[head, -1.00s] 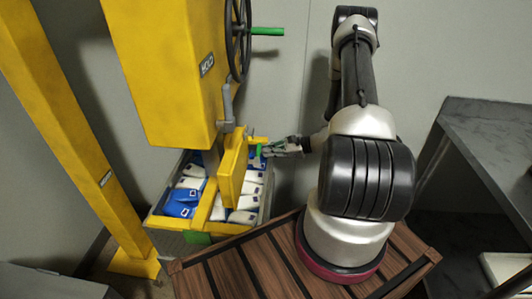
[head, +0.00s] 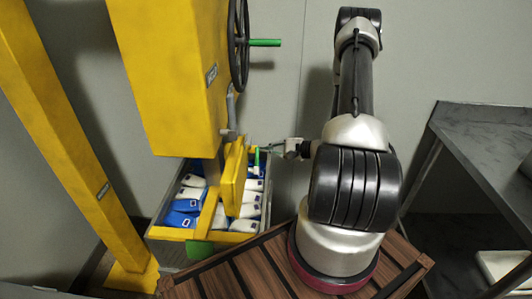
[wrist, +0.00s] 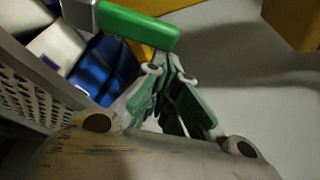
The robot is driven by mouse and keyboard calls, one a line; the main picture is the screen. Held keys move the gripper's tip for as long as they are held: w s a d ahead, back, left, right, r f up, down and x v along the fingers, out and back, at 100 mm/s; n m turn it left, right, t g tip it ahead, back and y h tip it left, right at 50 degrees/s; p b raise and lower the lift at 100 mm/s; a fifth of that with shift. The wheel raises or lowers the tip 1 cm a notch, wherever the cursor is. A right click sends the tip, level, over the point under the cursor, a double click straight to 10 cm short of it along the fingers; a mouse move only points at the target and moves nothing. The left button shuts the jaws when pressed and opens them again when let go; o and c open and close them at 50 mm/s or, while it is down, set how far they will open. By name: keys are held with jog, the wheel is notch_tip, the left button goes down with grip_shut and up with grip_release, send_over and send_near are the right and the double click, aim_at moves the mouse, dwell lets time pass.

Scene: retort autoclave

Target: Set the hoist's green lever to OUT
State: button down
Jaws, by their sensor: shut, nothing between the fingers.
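The hoist is a tall yellow body (head: 170,80) at the left of centre in the head view. Its green lever (head: 257,158) shows small beside the yellow arm above the basket. In the wrist view the green lever grip (wrist: 138,26) lies large at the top, on a grey stem at its left end. My gripper (head: 268,150) is just right of the lever. In the wrist view its fingertips (wrist: 170,66) are together and empty, just below the right end of the grip. I cannot tell whether they touch it. No OUT mark is readable.
A basket (head: 258,222) of blue and white packs stands under the hoist. A black handwheel (head: 238,45) with a green handle (head: 265,43) is above. A yellow post (head: 75,150) stands left and a dark table (head: 485,140) right. Bare wall lies behind my gripper.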

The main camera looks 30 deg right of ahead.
jog(key=shift+s+a+r+n+t, duration=0.4)
jog(key=shift+s+a+r+n, duration=0.2)
jog(key=shift+s+r+n, duration=0.4)
jog(key=shift+s+a+r+n+t, duration=0.4)
jog(key=shift+s+a+r+n, duration=0.3)
jog(key=shift+n, duration=0.4)
jog(key=shift+s+r, duration=0.15)
jog(key=shift+s, duration=0.1)
